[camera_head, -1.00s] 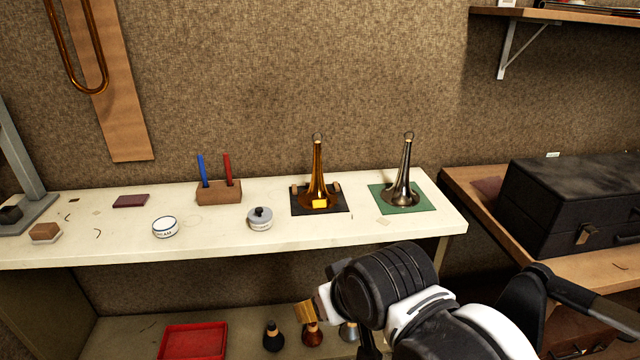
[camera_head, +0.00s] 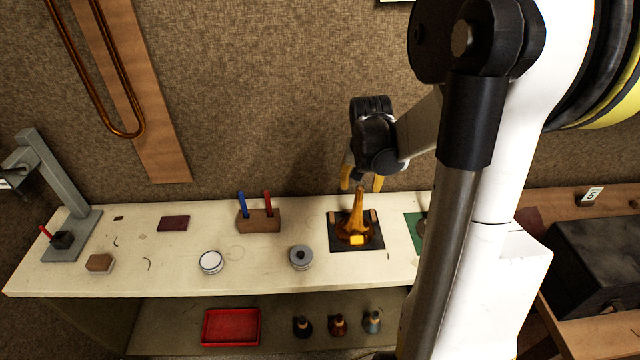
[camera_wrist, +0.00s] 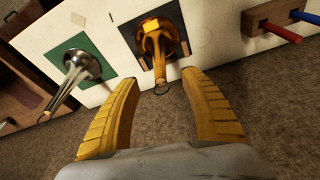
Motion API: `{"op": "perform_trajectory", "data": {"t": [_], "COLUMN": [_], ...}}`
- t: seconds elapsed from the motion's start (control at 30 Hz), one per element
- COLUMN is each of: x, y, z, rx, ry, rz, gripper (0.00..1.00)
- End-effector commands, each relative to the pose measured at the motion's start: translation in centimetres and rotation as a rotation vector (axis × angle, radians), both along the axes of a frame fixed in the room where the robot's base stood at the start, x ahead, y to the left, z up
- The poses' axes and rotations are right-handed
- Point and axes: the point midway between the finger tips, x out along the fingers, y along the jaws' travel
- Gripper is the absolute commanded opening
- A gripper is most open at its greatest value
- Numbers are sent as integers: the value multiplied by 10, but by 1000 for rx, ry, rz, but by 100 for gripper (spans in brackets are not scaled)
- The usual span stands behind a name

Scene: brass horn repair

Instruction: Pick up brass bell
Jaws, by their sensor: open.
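The brass bell (camera_head: 354,226), golden and flared, stands upright with its wide end down on a black mat (camera_head: 341,245) with small wooden blocks at its sides. My gripper (camera_head: 361,182) is open and empty just above the bell's tip. The fingers do not visibly touch the bell.
A silver bell (camera_wrist: 80,68) stands on a green mat (camera_wrist: 66,47) beside the brass bell. A grey lidded tin (camera_head: 301,257) and a wooden block (camera_head: 258,221) with blue and red sticks stand left. My arm hides the bench's right end in the head view.

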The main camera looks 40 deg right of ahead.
Motion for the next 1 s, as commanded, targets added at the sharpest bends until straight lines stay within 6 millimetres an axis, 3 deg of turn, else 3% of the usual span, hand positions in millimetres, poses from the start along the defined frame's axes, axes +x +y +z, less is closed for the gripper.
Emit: {"op": "perform_trajectory", "data": {"t": [0.2,0.47,0.7,1.0], "x": [8,13,22,23], "y": [-7,-12,-20,-21], "z": [-38,-61,-95,-100], "rx": [1,0,0,1], "ry": [1,0,0,-1], "rz": [-1,-1,-1,0], "gripper": [53,53,53,53]}}
